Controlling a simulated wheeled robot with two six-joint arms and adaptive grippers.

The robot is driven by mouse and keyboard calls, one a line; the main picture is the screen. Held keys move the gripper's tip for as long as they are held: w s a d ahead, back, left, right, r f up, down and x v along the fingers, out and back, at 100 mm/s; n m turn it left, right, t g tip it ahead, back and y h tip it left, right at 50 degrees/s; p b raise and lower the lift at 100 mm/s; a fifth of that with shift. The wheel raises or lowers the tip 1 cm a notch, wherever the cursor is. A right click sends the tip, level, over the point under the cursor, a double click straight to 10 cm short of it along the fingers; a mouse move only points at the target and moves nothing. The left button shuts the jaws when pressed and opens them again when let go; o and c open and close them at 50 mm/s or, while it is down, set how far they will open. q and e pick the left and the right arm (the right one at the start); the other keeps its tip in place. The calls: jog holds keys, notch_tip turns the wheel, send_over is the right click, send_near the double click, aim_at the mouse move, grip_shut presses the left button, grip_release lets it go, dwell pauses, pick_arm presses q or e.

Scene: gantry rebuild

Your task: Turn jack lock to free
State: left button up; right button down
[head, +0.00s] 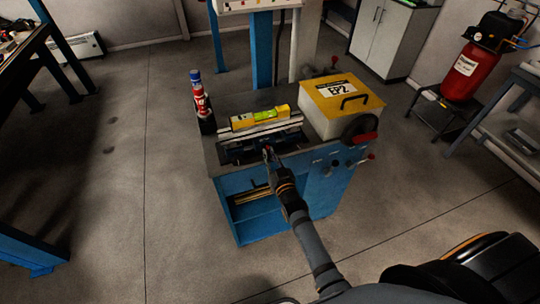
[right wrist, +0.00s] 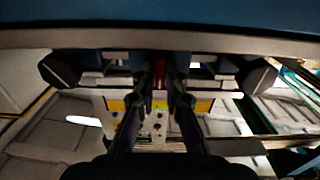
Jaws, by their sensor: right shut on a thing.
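My right gripper (head: 268,156) reaches to the front of the blue machine (head: 335,185), just below the dark vise-like fixture (head: 235,153) on its top. In the right wrist view its two dark fingers (right wrist: 160,92) are closed on a small red lever (right wrist: 159,70), which looks like the jack lock. Most of the lever is hidden between the fingers, so its angle cannot be told. My left gripper is in neither view.
A yellow level (head: 244,122) lies on the fixture. A red and blue spray can (head: 199,98) stands at left. A yellow-lidded box (head: 343,92) and a dark handwheel (head: 358,131) with a red handle are at right.

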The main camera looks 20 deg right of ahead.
jog(key=c, duration=1.7)
grip_release()
jog(key=shift+s, duration=0.1)
jog(key=s, duration=1.2)
jog(key=shift+d, duration=0.2)
jog(key=shift+w, duration=0.1)
jog(key=s+d+f+g, duration=0.1)
jog(key=s+f+g, duration=0.35)
jog(key=f, duration=0.95)
jog(key=s+d+f+g, duration=0.1)
jog(key=s+f+g, duration=0.35)
jog(key=f, duration=0.95)
jog(key=s+d+f+g, duration=0.2)
jog(key=s+f, duration=0.3)
jog(key=s, duration=0.4)
jog(key=s+d+f+g+h, duration=0.1)
jog(key=s+d+f+g, duration=0.2)
jog(key=s, duration=0.6)
jog(key=s+d+f+g, duration=0.2)
jog(key=s+d+f, duration=0.1)
jog(key=s+f, duration=0.5)
jog(key=shift+s+d+g, duration=0.35)
jog(key=shift+s+g, duration=0.05)
jog(key=shift+s, duration=0.1)
